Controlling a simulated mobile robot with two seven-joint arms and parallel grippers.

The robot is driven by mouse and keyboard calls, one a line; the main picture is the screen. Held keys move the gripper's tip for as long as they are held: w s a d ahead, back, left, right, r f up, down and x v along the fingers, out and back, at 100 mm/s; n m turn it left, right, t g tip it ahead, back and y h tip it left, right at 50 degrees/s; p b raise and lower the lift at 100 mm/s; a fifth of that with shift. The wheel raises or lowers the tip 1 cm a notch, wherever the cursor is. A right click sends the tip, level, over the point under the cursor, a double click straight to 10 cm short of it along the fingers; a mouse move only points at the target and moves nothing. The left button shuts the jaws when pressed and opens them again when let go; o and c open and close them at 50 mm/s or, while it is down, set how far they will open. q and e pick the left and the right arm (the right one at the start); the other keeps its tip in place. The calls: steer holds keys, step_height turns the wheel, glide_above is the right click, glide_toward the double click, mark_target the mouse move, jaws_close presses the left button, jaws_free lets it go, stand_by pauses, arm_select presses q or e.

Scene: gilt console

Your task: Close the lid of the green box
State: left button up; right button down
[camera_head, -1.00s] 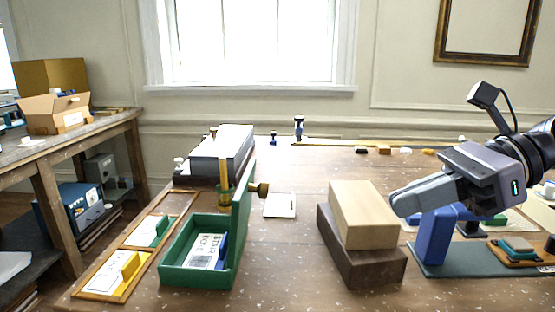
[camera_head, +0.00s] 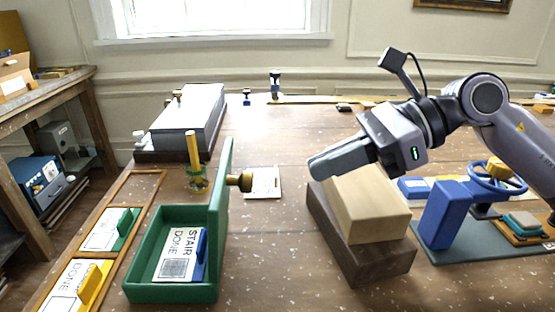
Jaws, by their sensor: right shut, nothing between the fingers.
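The green box (camera_head: 142,292) stands at the front left of the table. Its lid (camera_head: 220,195) stands upright along the box's right side, so the box is open. A brass knob (camera_head: 240,181) sticks out to the right from the lid's outer face. A white card (camera_head: 176,262) reading "STAIR DONE" and a blue piece (camera_head: 201,254) lie inside. My right gripper (camera_head: 318,169) is shut and empty, pointing left above the pale wooden block, to the right of the lid and apart from it. My left gripper is out of view.
A pale wooden block (camera_head: 367,207) rests on a dark brown block (camera_head: 345,250) right of the box. A white card (camera_head: 264,183) lies behind the knob. Bare table lies between the box and the blocks. A blue block (camera_head: 446,215) stands farther right.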

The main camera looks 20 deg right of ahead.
arm_select(q)
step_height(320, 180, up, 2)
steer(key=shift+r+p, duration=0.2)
steer(key=shift+p, duration=0.8)
arm_select(e)
steer(key=w+a+f, duration=0.1)
steer(key=w+a, duration=0.1)
steer(key=a, duration=0.4)
steer(key=shift+a, duration=0.3)
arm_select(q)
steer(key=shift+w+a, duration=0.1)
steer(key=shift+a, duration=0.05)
